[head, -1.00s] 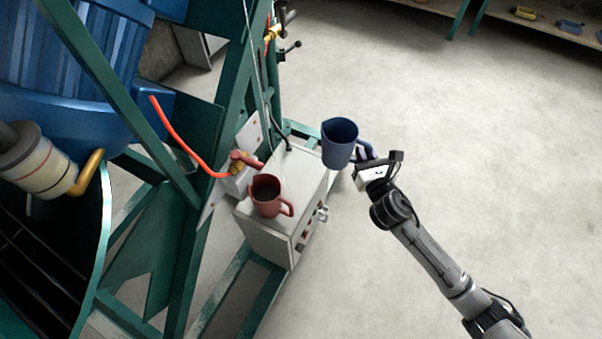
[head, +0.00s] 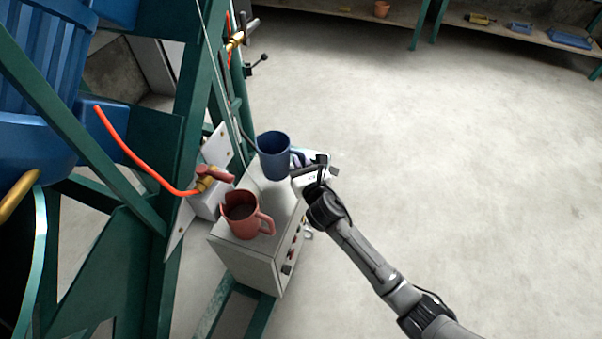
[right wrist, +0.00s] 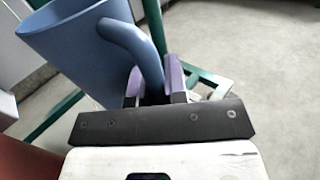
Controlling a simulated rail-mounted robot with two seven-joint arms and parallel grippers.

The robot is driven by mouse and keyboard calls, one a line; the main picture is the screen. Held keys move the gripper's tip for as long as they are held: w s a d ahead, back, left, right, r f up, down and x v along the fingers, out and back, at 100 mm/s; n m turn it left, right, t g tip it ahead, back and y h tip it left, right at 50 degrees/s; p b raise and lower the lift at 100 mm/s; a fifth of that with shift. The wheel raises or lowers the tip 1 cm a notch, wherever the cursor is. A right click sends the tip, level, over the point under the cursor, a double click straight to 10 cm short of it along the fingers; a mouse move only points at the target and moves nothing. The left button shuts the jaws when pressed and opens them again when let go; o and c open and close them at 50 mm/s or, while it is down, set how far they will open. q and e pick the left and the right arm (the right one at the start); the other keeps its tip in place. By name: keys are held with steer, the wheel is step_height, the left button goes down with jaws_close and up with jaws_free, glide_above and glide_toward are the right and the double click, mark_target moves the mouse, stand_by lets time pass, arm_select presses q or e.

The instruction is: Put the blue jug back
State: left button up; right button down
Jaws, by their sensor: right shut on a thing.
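The blue jug (head: 273,158) is upright at the back of the grey control box (head: 250,258) in the head view. My right gripper (head: 300,160) is shut on its handle, on the jug's right side. In the right wrist view the jug (right wrist: 85,50) fills the upper left, with its handle between the purple finger pads (right wrist: 155,80). The head view does not settle whether the jug's base touches the box top or hangs just above it. A red jug (head: 243,216) stands on the front of the box top. My left gripper is not in view.
Green frame posts (head: 185,190) stand close on the left. A shelf (head: 520,32) runs along the back right. The floor on the right is clear.

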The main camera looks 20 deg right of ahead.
step_height(320, 180, down, 4)
steer(key=b, duration=0.3)
steer(key=shift+s, duration=0.1)
steer(key=shift+r, duration=0.1)
steer(key=shift+f, duration=0.25)
steer(key=c, duration=1.1)
jaws_free()
steer(key=shift+c, duration=0.2)
steer(key=shift+r, duration=0.1)
